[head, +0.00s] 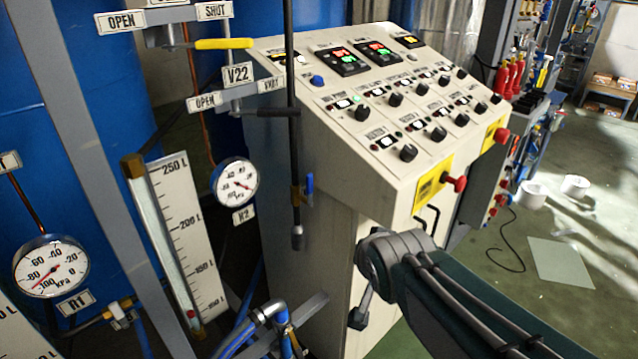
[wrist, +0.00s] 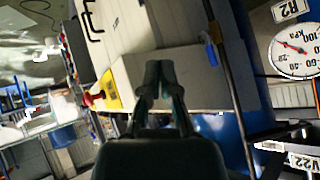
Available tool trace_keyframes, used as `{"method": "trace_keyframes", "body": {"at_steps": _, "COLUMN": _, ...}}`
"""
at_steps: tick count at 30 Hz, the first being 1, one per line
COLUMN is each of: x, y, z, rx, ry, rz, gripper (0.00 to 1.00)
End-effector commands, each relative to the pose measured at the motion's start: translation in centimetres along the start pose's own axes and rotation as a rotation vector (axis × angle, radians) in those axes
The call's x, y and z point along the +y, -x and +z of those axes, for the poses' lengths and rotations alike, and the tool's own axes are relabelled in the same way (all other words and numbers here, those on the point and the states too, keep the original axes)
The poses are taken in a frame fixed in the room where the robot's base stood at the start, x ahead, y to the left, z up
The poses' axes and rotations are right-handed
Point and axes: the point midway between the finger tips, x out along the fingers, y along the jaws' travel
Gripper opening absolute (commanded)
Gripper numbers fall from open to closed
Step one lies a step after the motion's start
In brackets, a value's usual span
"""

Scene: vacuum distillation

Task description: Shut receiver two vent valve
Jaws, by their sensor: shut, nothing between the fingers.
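The V22 plate (head: 237,74) is on the pipework left of the console in the head view, and upside down at the lower right of the wrist view (wrist: 301,162). Above it a yellow lever (head: 222,44) lies roughly level between OPEN and SHUT labels. Below it a dark lever (head: 277,112) points right beside another OPEN label (head: 204,102). I cannot tell which lever is receiver two's vent. The R2 gauge (head: 235,184) hangs lower; it also shows in the wrist view (wrist: 295,48). My gripper (wrist: 160,68) is shut and empty, apart from both levers, in front of the console.
The sloped console (head: 400,110) with knobs and red buttons stands close to my arm. A thin dark vertical pipe with a blue-handled fitting (head: 308,184) stands between the levers and my arm. A volume scale (head: 188,230) and the R1 gauge (head: 50,266) are left.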

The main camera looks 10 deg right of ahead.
Motion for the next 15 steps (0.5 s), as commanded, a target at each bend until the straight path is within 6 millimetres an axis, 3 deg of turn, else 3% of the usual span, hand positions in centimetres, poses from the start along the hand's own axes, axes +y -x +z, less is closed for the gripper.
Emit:
{"method": "trace_keyframes", "body": {"at_steps": 6, "x": -1.2, "y": -5.4, "z": -4.3, "rx": 0.178, "ry": -0.305, "rz": -0.138, "gripper": 0.00}}
{"method": "trace_keyframes", "body": {"at_steps": 15, "x": -3.3, "y": -10.8, "z": -7.5, "rx": 0.258, "ry": -0.727, "rz": -0.499, "gripper": 0.00}}
